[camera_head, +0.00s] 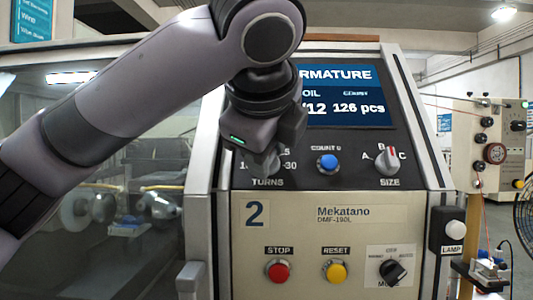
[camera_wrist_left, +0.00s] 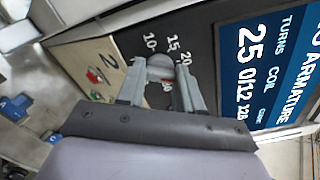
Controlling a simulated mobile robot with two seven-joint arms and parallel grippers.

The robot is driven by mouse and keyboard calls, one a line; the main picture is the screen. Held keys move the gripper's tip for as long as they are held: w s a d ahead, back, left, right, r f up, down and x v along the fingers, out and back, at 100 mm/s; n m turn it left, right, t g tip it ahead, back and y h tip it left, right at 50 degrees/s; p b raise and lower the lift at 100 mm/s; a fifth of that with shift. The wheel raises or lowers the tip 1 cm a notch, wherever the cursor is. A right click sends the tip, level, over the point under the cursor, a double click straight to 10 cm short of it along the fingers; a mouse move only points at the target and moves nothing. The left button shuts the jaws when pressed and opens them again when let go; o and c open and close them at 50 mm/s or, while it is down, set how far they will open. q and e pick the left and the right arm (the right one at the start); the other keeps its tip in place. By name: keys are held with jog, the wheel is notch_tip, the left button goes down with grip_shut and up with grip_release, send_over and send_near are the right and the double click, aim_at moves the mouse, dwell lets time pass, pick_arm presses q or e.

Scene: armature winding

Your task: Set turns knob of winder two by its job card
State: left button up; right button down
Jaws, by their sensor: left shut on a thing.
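My left gripper (camera_head: 266,162) reaches down to the winder's panel and is shut on the TURNS knob. In the left wrist view the grey round knob (camera_wrist_left: 160,68) sits between the two fingers, with a red mark on it. Scale numbers 10, 15 and 20 show around the knob; the fingers hide other parts of the dial. In the head view my gripper covers most of the knob. The display (camera_wrist_left: 265,70) reads TURNS 25 and COIL 0/12 in the wrist view. Winder two (camera_head: 300,220) carries a large 2. My right gripper is not in view.
To the right of the knob are a blue COUNT 0 button (camera_head: 328,163) and the SIZE knob (camera_head: 388,160). Below are the red STOP button (camera_head: 278,271), yellow RESET button (camera_head: 335,271) and black mode knob (camera_head: 393,271). A glass cover (camera_head: 120,215) stands left.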

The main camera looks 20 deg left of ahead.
pick_arm(q)
jog(key=n+b, duration=0.1)
jog(key=n, duration=0.4)
jog(key=shift+f+n+b, duration=0.15)
jog(key=shift+n+b, duration=0.15)
jog(key=n+b, duration=0.1)
jog(key=n, duration=0.2)
jog(key=shift+n+b, duration=0.3)
jog(key=n+b, duration=0.9)
jog(key=n, duration=0.5)
jog(key=shift+s+d, duration=0.1)
jog(key=shift+n, duration=0.3)
jog(key=o, duration=1)
jog(key=shift+o, duration=0.2)
jog(key=shift+s+b, duration=0.1)
jog(key=shift+b, duration=0.2)
